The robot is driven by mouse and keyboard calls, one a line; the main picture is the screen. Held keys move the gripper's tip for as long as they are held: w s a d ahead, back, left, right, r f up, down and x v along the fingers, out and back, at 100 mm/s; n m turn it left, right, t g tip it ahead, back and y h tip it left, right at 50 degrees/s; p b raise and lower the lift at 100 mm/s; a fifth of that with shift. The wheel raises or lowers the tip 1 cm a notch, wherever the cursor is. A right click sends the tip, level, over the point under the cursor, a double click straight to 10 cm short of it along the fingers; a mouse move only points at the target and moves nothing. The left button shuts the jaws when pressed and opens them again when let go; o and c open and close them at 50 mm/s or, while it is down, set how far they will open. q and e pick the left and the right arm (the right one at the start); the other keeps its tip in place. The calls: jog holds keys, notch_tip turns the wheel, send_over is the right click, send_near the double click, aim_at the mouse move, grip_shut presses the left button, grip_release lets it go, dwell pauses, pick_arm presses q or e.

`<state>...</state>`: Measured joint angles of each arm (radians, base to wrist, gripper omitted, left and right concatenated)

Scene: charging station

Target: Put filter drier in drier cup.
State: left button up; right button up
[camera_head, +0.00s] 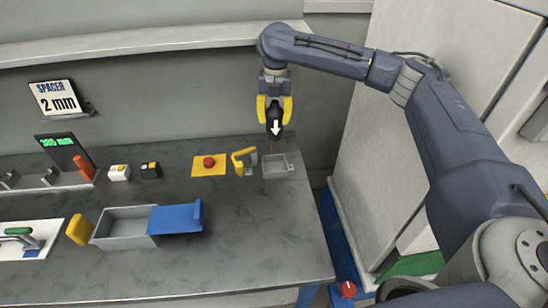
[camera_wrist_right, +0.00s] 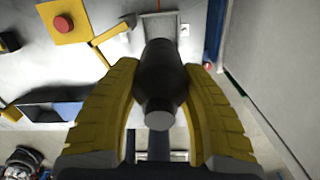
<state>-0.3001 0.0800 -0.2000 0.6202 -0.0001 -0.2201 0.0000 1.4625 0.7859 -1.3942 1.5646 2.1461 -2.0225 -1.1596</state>
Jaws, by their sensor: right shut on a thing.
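The filter drier (camera_head: 274,121) is a dark cylinder with a white down arrow, held upright in the head view. My right gripper (camera_head: 274,112) is shut on it with yellow fingers, above the back right of the table. In the right wrist view the drier (camera_wrist_right: 160,75) sits between the yellow fingers of the gripper (camera_wrist_right: 163,80). A small grey open box (camera_head: 277,166), which looks like the drier cup, is on the table below the drier, apart from it. In the right wrist view this box (camera_wrist_right: 160,20) is partly hidden behind the drier. My left gripper is not in view.
A yellow clamp-like part (camera_head: 243,161) stands just left of the small box. A yellow plate with a red button (camera_head: 209,163) lies further left. A grey bin (camera_head: 124,228) with a blue cover (camera_head: 176,218) is nearer. The table's front right is clear.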

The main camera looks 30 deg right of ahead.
aim_at(275, 137)
notch_tip(275, 137, down, 16)
jog(key=shift+r, duration=0.1)
dwell(0.6)
jog(key=shift+f, duration=0.2)
jog(key=o, duration=1.3)
jog(key=shift+r, duration=0.1)
jog(key=shift+s+r, duration=0.1)
jog(key=shift+r, duration=3.75)
